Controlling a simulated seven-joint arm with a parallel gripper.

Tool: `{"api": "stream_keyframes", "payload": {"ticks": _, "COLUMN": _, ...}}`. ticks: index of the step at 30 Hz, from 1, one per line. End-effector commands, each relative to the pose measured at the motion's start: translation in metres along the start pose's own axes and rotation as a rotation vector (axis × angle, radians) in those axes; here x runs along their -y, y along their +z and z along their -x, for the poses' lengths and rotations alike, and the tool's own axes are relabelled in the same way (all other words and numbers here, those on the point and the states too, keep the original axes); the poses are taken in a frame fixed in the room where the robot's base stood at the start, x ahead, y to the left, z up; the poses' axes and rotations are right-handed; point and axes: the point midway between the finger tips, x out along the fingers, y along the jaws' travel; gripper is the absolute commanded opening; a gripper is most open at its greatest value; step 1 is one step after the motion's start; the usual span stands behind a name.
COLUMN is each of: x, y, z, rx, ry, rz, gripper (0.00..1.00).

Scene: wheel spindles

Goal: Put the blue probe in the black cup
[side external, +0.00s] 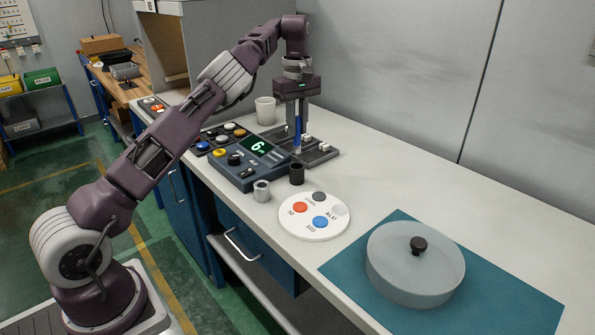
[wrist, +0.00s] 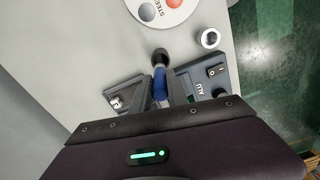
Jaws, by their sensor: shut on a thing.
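The blue probe (side external: 297,137) is upright between the fingers of my gripper (side external: 298,122), which is shut on it. It also shows in the wrist view (wrist: 160,86), with its pale tip pointing away from the gripper. The black cup (side external: 297,174) stands on the bench in front of the probe, between the instrument box and the grey rack. In the wrist view the black cup (wrist: 160,53) appears just beyond the probe's tip. In the side view the probe is apart from the cup, above the rack area.
A grey rack (side external: 323,153) lies beneath the gripper. The instrument box (side external: 240,172) and metal cup (side external: 261,191) are left of the black cup. A white disc with coloured spots (side external: 314,231) lies in front. A white cup (side external: 265,110) stands behind. A lidded round dish (side external: 410,280) sits on a teal mat.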

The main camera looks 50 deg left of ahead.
Motion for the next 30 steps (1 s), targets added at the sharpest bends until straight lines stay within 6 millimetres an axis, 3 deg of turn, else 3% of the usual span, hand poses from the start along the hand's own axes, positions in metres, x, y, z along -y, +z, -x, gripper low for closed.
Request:
{"api": "stream_keyframes", "payload": {"ticks": 4, "x": 0.002, "y": 0.002, "z": -0.030, "rx": 0.001, "ry": -0.006, "rz": 0.000, "gripper": 0.00}}
{"api": "stream_keyframes", "payload": {"ticks": 15, "x": 0.001, "y": 0.002, "z": -0.084, "rx": -0.002, "ry": -0.003, "rz": -0.006, "gripper": 0.00}}
{"api": "stream_keyframes", "payload": {"ticks": 27, "x": 0.001, "y": 0.001, "z": -0.091, "rx": -0.002, "ry": -0.001, "rz": -0.007, "gripper": 0.00}}
{"api": "stream_keyframes", "payload": {"ticks": 28, "x": 0.001, "y": 0.001, "z": -0.090, "rx": -0.003, "ry": -0.001, "rz": -0.007, "gripper": 0.25}}
{"api": "stream_keyframes", "payload": {"ticks": 30, "x": 0.001, "y": 0.001, "z": -0.090, "rx": -0.003, "ry": -0.001, "rz": -0.007, "gripper": 0.39}}
